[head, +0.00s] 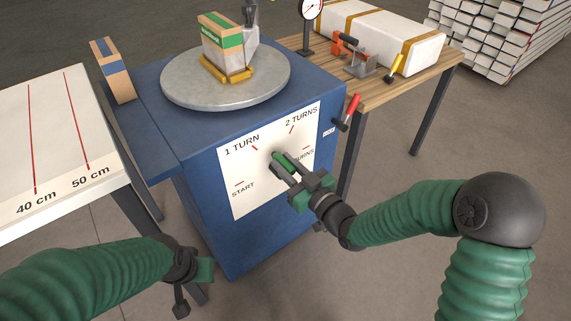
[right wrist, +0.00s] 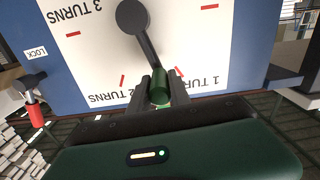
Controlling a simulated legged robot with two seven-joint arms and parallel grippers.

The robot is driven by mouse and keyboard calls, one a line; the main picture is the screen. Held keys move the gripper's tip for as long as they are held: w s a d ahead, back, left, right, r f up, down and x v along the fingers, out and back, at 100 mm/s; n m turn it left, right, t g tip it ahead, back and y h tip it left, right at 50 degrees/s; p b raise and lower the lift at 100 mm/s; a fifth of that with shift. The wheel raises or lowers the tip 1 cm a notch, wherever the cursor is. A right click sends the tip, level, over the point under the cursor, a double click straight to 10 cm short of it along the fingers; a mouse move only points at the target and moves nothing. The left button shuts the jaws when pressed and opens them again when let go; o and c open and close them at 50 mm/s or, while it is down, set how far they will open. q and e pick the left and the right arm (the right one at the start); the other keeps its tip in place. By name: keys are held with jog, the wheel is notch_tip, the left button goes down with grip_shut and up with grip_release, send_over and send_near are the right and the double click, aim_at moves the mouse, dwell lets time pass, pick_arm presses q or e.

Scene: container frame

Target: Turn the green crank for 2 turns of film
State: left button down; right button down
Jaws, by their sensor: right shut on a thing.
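The green crank handle (head: 284,160) stands out from the white dial panel (head: 234,205) on the front of the blue machine (head: 205,165). In the right wrist view, a dark crank arm (right wrist: 147,48) runs from its round hub to the green handle (right wrist: 159,88), between the tick marks for 1 TURN and 2 TURNS. My right gripper (head: 286,168) is shut on the green handle, one finger on each side.
A red lever (head: 352,106) sits on the machine's right side, near a LOCK label. A turntable (head: 185,92) on top bears a carton. A marked measuring table (head: 60,140) stands left, a wooden bench (head: 440,65) right. Floor in front is clear.

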jog(key=shift+d+m+p, duration=0.2)
jog(key=shift+m+p, duration=0.1)
dwell(0.8)
jog(key=shift+w+d+r+m+p, duration=0.2)
jog(key=shift+w+d+m+p, duration=0.25)
jog(key=shift+p, duration=0.3)
jog(key=shift+w+d+f+m+p, duration=0.25)
jog(key=shift+w+d+m+p, duration=0.25)
jog(key=shift+d+m+p, duration=0.4)
jog(key=shift+w+d+f+m+p, duration=0.2)
jog(key=shift+w+d+m+p, duration=0.4)
jog(key=shift+m+p, duration=0.55)
jog(key=shift+w+d+f+m+p, duration=0.25)
jog(key=shift+w+d+m+p, duration=0.2)
jog(key=shift+d+m+p, duration=0.45)
jog(key=shift+a+f, duration=0.1)
jog(key=c, duration=1.2)
grip_release()
